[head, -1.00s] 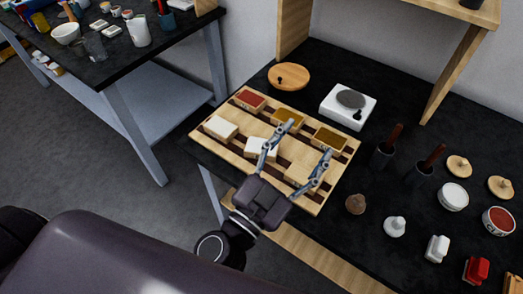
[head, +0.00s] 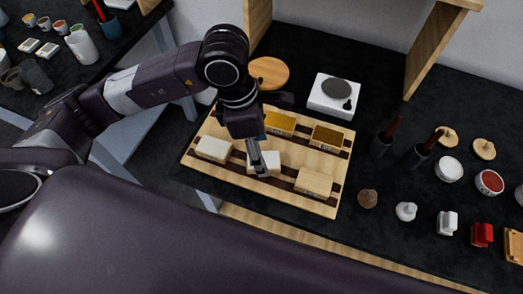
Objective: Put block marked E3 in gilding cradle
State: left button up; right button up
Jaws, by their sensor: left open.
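A striped wooden board (head: 232,172) on the black bench holds several blocks: a white block (head: 213,148) at the front left, another white block (head: 270,160) at the front middle, a plain wood block (head: 314,182) at the front right, and gold-topped blocks (head: 281,122) and (head: 327,135) at the back. No E3 mark is legible, and I cannot tell which thing is the gilding cradle. My left gripper (head: 257,168) is open, pointing down over the front middle white block and partly covering it; contact cannot be told. My arm hides the board's back left. My right gripper is not in view.
A white scale (head: 334,95) and a round wooden lid (head: 269,72) stand behind the board. Dark holders with handles (head: 382,144), small stamps (head: 406,211) and bowls (head: 448,169) stand to the right. A wooden shelf upright (head: 432,50) rises at the back.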

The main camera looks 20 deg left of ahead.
pick_arm(q)
jog(key=shift+w+a+r+y, duration=0.1)
jog(key=shift+w+a+y, duration=0.1)
jog(key=shift+a, duration=0.2)
jog(key=shift+w+a+r+y, duration=0.1)
jog(key=shift+w+a, duration=0.05)
jog(key=shift+a, duration=0.25)
jog(key=shift+f, duration=0.3)
jog(key=f+p, duration=0.1)
jog(key=f, duration=0.3)
jog(key=w+d+f+p, duration=0.1)
jog(key=f, duration=0.1)
jog(key=shift+d+f+p, duration=0.1)
jog(key=shift+p, duration=0.25)
jog(key=shift+f, duration=0.4)
jog(key=shift+d, duration=0.1)
jog(key=shift+c, duration=0.3)
jog(key=c, duration=1.3)
jog(key=shift+r, duration=0.1)
